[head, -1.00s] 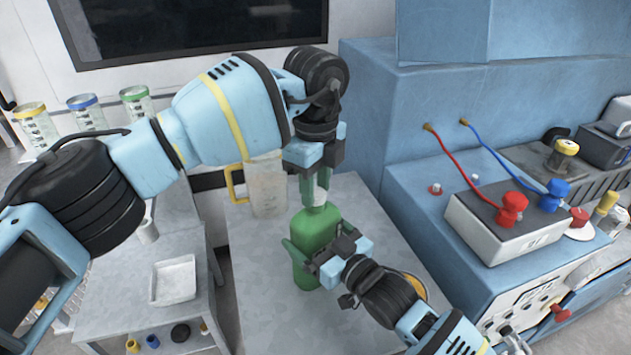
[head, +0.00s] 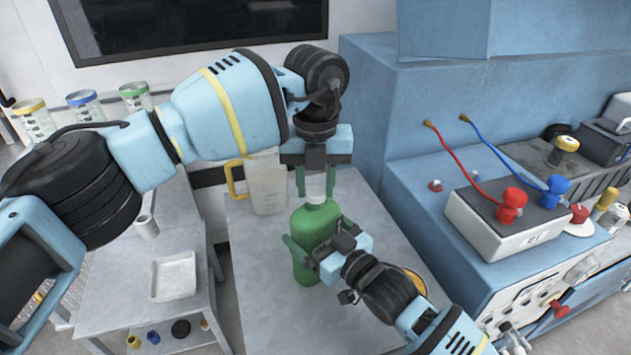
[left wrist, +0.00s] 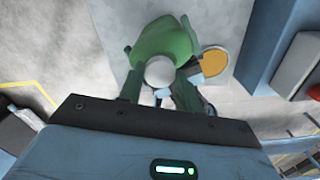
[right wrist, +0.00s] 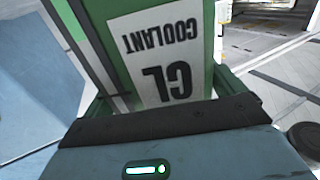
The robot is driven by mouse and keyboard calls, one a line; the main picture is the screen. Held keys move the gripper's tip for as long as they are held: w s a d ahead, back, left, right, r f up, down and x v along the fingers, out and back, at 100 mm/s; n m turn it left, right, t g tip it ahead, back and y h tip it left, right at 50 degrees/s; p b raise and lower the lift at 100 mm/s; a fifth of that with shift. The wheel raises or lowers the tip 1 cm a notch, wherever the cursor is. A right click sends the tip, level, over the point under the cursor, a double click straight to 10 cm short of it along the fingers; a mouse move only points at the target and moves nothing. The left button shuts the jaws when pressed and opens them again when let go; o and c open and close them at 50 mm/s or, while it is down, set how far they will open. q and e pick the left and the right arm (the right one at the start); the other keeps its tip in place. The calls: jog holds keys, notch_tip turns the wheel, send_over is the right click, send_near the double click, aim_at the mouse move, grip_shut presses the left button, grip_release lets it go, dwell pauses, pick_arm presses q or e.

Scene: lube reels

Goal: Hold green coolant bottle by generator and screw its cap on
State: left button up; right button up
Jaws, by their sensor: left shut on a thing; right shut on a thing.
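The green coolant bottle (head: 311,222) stands upright on the grey table, and its labelled side fills much of the right wrist view (right wrist: 172,60). My right gripper (head: 318,250) is shut on the bottle's body from the right and front. The white cap (head: 315,187) is at the top of the bottle and shows round in the left wrist view (left wrist: 160,71). My left gripper (head: 314,184) points straight down over the bottle, shut on the cap with one finger on each side. The thread under the cap is hidden, so I cannot tell how tightly it sits.
A clear jug with a yellow handle (head: 265,184) stands behind left of the bottle. An orange-topped round thing (head: 413,283) is beside my right arm. The blue generator (head: 420,190) rises close on the right. The table's front left (head: 262,310) is clear.

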pick_arm(q)
jog(key=m, duration=0.6)
jog(key=shift+m, duration=0.3)
jog(key=m, duration=1.8)
jog(key=o, duration=1)
jog(key=shift+c, duration=0.2)
jog(key=shift+r, duration=2.2)
